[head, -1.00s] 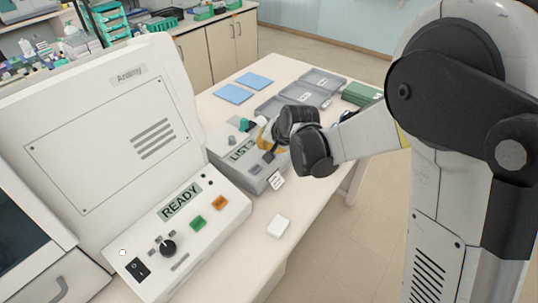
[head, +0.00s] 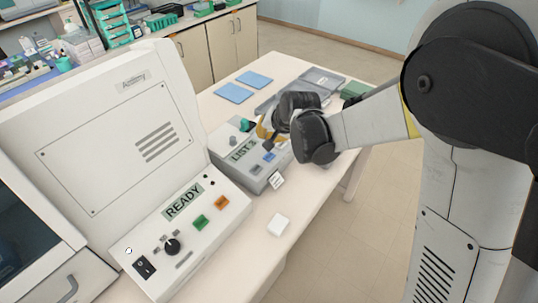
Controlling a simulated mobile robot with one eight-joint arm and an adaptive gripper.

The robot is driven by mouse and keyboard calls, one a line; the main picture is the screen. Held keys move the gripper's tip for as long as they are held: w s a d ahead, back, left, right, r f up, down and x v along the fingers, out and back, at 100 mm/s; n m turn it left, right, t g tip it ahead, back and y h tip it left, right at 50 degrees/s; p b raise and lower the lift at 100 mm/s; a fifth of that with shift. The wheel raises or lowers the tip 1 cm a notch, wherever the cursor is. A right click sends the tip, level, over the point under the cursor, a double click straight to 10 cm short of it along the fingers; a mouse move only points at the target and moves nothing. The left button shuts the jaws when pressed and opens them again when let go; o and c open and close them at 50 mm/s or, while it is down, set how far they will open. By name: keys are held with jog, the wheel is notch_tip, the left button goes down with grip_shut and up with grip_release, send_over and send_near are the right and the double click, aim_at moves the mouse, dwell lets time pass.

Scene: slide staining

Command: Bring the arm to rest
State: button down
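The dark wrist joints hide part of the gripper and of the box's right side. I cannot tell whether the fingers are open or shut, or whether they touch the box. The white machine (head: 110,160) with a "READY" label, a black knob, a green button and an orange button stands at the left.
Two blue mats (head: 234,93) and grey trays (head: 322,78) lie on the table's far part. A green stack (head: 354,91) is at the right edge. A small white block (head: 278,224) lies near the front. Cabinets (head: 230,50) stand behind.

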dwell(0.5)
jog(key=s+d+r+b, duration=0.3)
jog(key=s+d+b, duration=0.1)
jog(key=s+d, duration=0.3)
jog(key=s+d+f+n+h+b, duration=0.1)
jog(key=s+d+b, duration=0.3)
jog(key=s, duration=0.6)
jog(key=s+d+f+n+h+b, duration=0.2)
jog(key=s+d+f+b, duration=0.1)
jog(key=s+d, duration=0.5)
jog(key=s, duration=0.3)
jog(key=shift+t+b, duration=0.3)
jog(key=shift+b, duration=0.05)
